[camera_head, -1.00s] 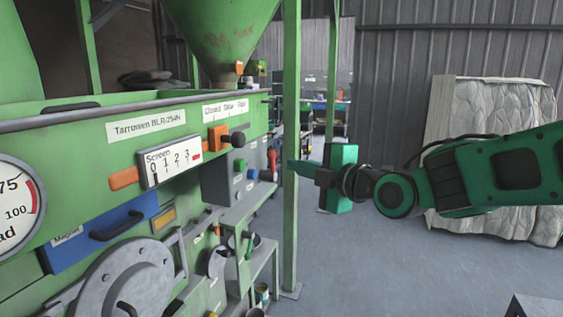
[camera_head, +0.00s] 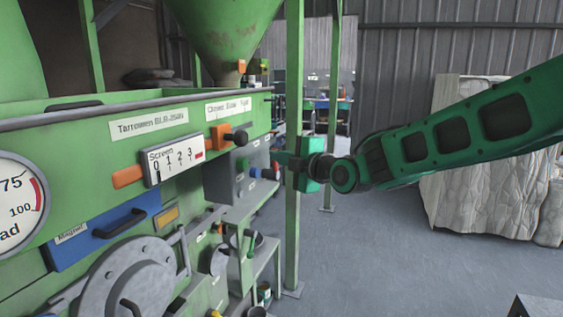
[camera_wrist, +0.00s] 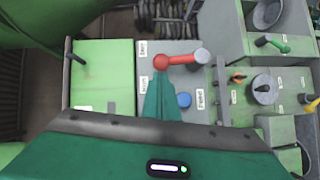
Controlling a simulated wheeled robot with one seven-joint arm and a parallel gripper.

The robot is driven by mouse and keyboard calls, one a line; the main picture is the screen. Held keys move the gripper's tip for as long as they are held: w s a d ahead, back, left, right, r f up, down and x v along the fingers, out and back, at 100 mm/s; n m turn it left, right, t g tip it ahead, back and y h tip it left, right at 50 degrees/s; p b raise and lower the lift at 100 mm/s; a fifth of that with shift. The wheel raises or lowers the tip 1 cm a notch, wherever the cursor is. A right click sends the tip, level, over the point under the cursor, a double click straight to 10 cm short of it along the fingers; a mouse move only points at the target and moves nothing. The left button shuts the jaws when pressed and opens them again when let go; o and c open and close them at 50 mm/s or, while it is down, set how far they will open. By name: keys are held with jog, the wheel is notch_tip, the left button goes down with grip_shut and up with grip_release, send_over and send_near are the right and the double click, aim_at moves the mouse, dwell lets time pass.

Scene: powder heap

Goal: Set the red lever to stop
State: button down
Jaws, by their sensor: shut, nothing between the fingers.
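The red lever (camera_wrist: 180,60) shows in the wrist view on a grey control box (camera_wrist: 224,85), with a round red knob at its left end and a grey pivot at its right end. Small white labels sit around it, too small to read. My gripper (camera_wrist: 161,82) is shut and empty, its tips close below the red knob; whether they touch it I cannot tell. In the head view my gripper (camera_head: 284,158) is at the right side of the grey box, and a bit of the red lever (camera_head: 275,166) shows behind its tips.
A blue button (camera_wrist: 184,100) sits just right of my fingers. A green post (camera_head: 292,230) stands close by my gripper in the head view. An orange-mounted black knob (camera_head: 236,137) and a screen scale (camera_head: 174,160) are on the green machine. Open floor lies to the right.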

jog(key=shift+w, duration=0.2)
jog(key=shift+w, duration=0.1)
dwell(0.4)
